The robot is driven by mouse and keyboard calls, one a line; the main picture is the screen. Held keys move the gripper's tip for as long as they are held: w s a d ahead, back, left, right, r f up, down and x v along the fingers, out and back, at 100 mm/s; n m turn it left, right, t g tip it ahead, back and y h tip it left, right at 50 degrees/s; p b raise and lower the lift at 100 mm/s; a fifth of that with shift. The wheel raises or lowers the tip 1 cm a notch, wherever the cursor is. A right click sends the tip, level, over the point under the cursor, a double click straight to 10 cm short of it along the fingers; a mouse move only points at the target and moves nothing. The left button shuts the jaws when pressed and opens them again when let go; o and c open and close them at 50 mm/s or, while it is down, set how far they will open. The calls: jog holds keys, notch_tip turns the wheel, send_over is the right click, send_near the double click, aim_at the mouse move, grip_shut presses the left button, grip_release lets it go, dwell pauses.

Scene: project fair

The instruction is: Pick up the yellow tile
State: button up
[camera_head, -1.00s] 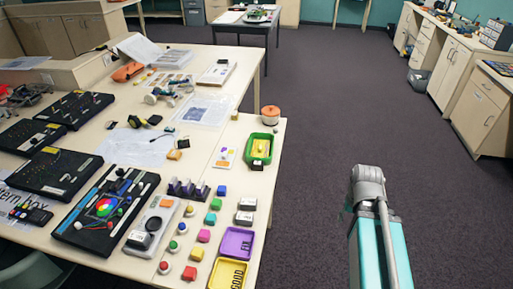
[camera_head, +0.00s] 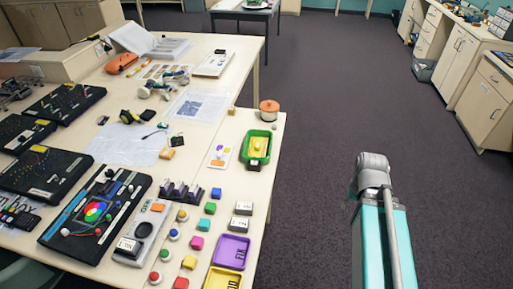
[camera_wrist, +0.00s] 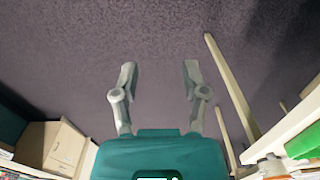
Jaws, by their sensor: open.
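A yellow piece (camera_head: 258,145) lies inside a green tray (camera_head: 247,153) near the table's right edge in the head view; it may be the yellow tile, but it is too small to be sure. A yellow block (camera_head: 189,262) sits among the coloured blocks at the front of the table. My gripper shows in the wrist view (camera_wrist: 159,78) with its two fingers wide apart and nothing between them. It points at bare carpet, away from the table top. In the head view only my arm shows, right of the table, and the fingers are hidden.
A purple tray (camera_head: 232,252) and a yellow tray (camera_head: 222,280) lie at the table's front right. An orange pot (camera_head: 269,110) stands behind the green tray. Black boards (camera_head: 65,103) fill the left side. Open carpet (camera_head: 320,150) lies right of the table.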

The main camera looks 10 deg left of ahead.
jog(key=shift+o, duration=0.3)
jog(key=shift+d, duration=0.25)
jog(key=o, duration=0.4)
jog(key=shift+w+a, duration=0.1)
jog(key=shift+w, duration=0.05)
jog(key=m+y+b, duration=0.3)
jog(key=m+y, duration=0.9)
jog(key=m, duration=0.6)
send_near(260, 144)
jog(key=v, duration=0.4)
jog(key=shift+a, duration=0.2)
jog(key=shift+f, duration=0.1)
jog(key=b+x, duration=0.3)
jog(key=x, duration=0.4)
jog(key=shift+b, duration=0.35)
jog(key=shift+x, duration=0.8)
